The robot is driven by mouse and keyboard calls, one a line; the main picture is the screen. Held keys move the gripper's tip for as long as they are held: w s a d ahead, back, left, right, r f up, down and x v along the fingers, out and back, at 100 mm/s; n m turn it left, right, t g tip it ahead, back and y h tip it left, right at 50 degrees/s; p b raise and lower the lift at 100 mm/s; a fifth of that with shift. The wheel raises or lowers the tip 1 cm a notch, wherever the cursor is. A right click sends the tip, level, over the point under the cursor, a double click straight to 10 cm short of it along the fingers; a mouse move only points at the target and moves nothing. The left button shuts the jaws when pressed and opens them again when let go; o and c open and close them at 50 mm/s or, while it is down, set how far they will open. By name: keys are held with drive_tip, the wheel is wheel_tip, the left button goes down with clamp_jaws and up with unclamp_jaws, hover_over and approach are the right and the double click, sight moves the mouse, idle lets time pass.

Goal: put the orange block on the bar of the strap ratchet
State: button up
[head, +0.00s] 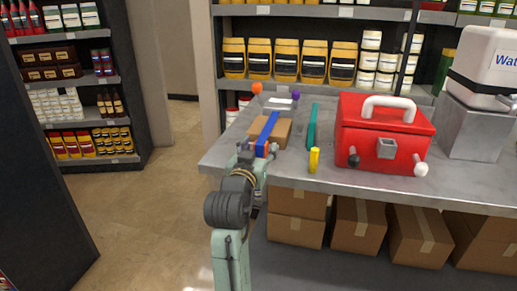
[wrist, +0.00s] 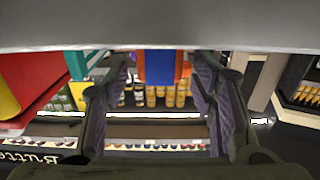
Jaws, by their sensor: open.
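An orange block (head: 262,149) shows in the head view at the near end of a long blue bar (head: 269,127), which lies across a brown box on the table. My gripper (head: 259,160) is just in front of this end, partly covering it. In the wrist view, the orange block (wrist: 160,53) and the blue bar (wrist: 160,70) appear between my open fingers (wrist: 160,85), which hold nothing; whether they touch either is unclear. A dark strap crosses the white water jug (head: 484,86) at the right. I cannot clearly make out a ratchet bar.
The grey table (head: 370,187) also bears a teal bar (head: 312,126), a yellow block (head: 314,160) and a red case (head: 385,128) with a white handle, right of my gripper. Orange and purple balls (head: 295,95) are farther back. Cartons (head: 356,225) fill the space below.

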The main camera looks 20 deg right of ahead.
drive_tip(key=shift+r, duration=0.1)
drive_tip(key=shift+r, duration=0.25)
drive_tip(key=b+v, duration=0.4)
drive_tip(key=v, duration=0.8)
drive_tip(key=shift+b, duration=0.4)
drive_tip(key=shift+f, duration=0.15)
